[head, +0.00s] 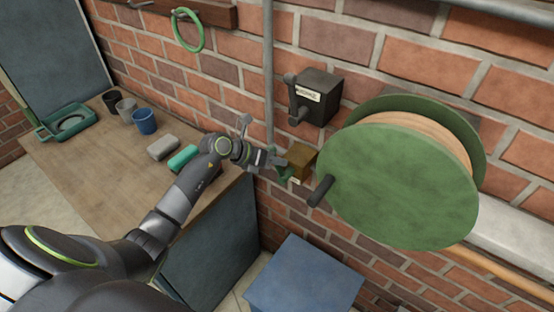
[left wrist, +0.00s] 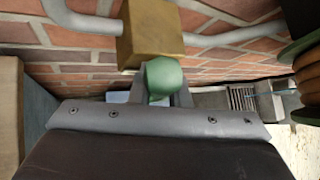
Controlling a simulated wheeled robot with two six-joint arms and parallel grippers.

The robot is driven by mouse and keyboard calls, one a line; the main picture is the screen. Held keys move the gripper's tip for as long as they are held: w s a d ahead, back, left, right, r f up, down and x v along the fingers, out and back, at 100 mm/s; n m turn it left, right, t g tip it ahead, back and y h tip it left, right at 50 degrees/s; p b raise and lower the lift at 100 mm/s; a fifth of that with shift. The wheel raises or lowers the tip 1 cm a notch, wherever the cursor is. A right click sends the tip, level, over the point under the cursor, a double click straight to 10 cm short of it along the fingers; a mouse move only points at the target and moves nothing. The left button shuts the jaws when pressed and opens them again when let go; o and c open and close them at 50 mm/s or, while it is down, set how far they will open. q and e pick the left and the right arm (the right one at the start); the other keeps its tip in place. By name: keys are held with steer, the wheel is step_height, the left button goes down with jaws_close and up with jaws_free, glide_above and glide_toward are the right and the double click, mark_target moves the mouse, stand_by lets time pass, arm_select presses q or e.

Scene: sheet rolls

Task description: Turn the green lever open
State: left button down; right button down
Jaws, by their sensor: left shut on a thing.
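The green lever (head: 284,176) is on a brass-coloured valve block (head: 301,161) against the brick wall, left of the big green reel. My left gripper (head: 279,166) reaches it from the left and hides part of it. In the left wrist view the rounded green lever end (left wrist: 163,77) sits between the two fingers of my left gripper (left wrist: 162,94), just below the brass block (left wrist: 152,33). The gripper is shut on the lever. My right gripper is not in view.
A green reel (head: 400,187) with a dark crank handle (head: 320,190) stands close on the right. A dark switch box (head: 316,96) is on the wall above. The wooden bench (head: 85,165) holds cups and small blocks. A blue box (head: 303,278) stands below.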

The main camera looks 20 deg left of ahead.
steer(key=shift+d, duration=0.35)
arm_select(q)
steer(key=c, duration=1.4)
jaws_free()
steer(key=shift+o, duration=0.2)
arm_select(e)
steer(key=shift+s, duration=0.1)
